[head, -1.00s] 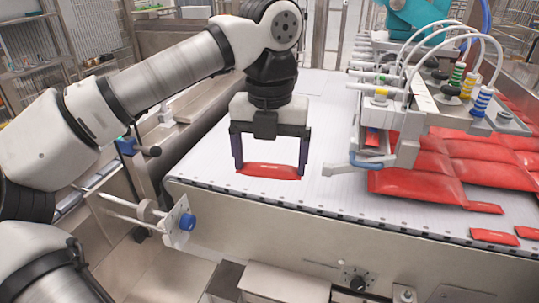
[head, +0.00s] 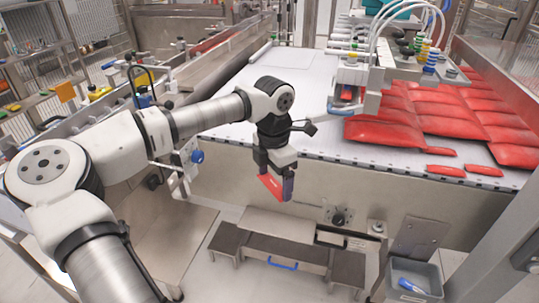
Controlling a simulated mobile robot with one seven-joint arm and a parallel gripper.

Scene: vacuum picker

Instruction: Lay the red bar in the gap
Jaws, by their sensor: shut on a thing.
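My gripper (head: 276,190) is shut on a red bar (head: 270,186). The bar is held tilted between the two dark fingers, in front of the near side wall of the white conveyor (head: 245,118). Other red bars lie along the near right edge of the conveyor: one (head: 441,151) sits farther in, one (head: 446,171) nearer the edge, and another (head: 484,171) to its right. A short space shows between the two bars at the edge; I cannot tell whether it is the gap.
Large red packs (head: 387,134) cover the right of the conveyor. A vacuum picker head (head: 358,72) with hoses hangs over its middle. A dark step (head: 290,250) and a grey bin (head: 416,278) stand below the conveyor. The belt's left part is clear.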

